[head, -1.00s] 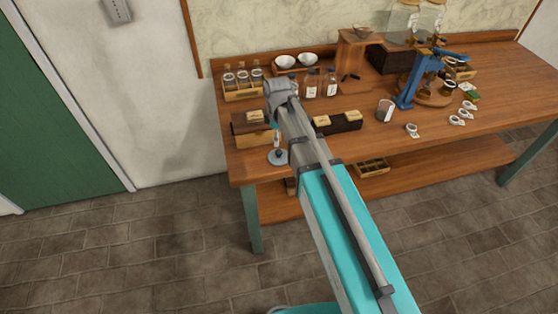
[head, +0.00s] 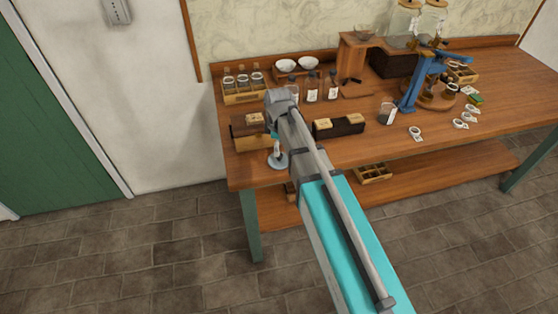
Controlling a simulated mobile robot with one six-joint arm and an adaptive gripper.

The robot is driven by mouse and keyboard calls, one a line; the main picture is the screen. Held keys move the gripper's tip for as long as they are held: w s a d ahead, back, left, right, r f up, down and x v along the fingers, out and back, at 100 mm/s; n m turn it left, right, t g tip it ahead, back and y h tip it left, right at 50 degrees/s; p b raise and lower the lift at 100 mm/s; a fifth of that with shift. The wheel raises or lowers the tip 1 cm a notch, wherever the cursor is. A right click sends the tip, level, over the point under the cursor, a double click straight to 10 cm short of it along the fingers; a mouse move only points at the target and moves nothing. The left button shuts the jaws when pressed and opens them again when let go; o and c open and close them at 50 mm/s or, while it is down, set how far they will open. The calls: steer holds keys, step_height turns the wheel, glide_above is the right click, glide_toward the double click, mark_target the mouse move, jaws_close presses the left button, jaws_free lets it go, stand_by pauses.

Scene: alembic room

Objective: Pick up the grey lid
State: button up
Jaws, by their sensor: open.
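No grey lid can be made out for certain. A small grey disc (head: 277,161) lies near the table's front left edge; a thin upright part with some teal stands over it, and I cannot tell whether this is one thing. My arm reaches over the left end of the table, its grey wrist above the boxes there. My gripper's fingers are hidden behind the wrist and forearm, so I cannot see where they are relative to the disc.
A tray (head: 373,173) sits on the lower shelf.

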steer(key=shift+f, duration=0.15)
step_height(320, 180, down, 5)
steer(key=b, duration=0.5)
steer(key=shift+w+d, duration=0.1)
stand_by(0.5)
jaws_close()
steer(key=shift+r, duration=0.25)
step_height(320, 180, up, 2)
steer(key=shift+r+p, duration=0.1)
steer(key=shift+p, duration=1.15)
steer(key=s+d+r+p, duration=0.2)
steer(key=s+r+p, duration=0.8)
steer(key=s, duration=0.3)
steer(key=shift+s+d+r, duration=0.2)
steer(key=shift+s+d, duration=0.15)
steer(key=shift+d, duration=0.05)
